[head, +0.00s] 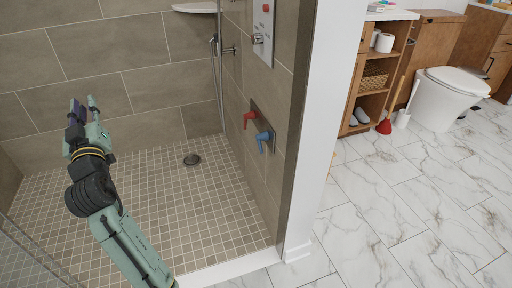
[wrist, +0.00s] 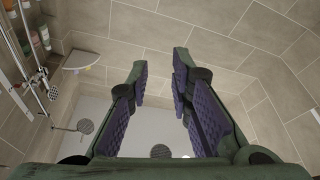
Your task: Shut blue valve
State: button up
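The blue valve (head: 264,141) is a small blue lever handle on a grey plate on the shower's right wall in the head view. A red lever handle (head: 250,119) sits just up and left of it on the same plate. My gripper (head: 85,106) is at the left of the head view, raised over the shower floor and well apart from the valve. In the wrist view my gripper (wrist: 162,85) shows two purple-padded fingers spread with an empty gap, pointing up toward the walls. The blue valve cannot be made out in the wrist view.
A white wall end (head: 308,130) stands right of the valve plate. A shower rail (head: 217,60), a control panel (head: 262,30) and a corner shelf (head: 196,8) are above. The tiled shower floor (head: 180,220) is clear around the drain (head: 192,160). A plunger (head: 385,126) and toilet (head: 440,98) stand outside.

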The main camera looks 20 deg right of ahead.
jog(key=w+d+f+m+g+h, duration=0.2)
jog(key=w+d+f+h, duration=0.3)
jog(key=d+f, duration=0.35)
jog(key=m+g+h, duration=0.5)
jog(key=g+h, duration=0.5)
send_near(260, 149)
jog(key=p+x, duration=0.1)
jog(key=x, duration=0.9)
jog(key=shift+w+d+f, duration=0.15)
jog(key=shift+w+d, duration=0.1)
jog(key=shift+w, duration=0.05)
grip_shut()
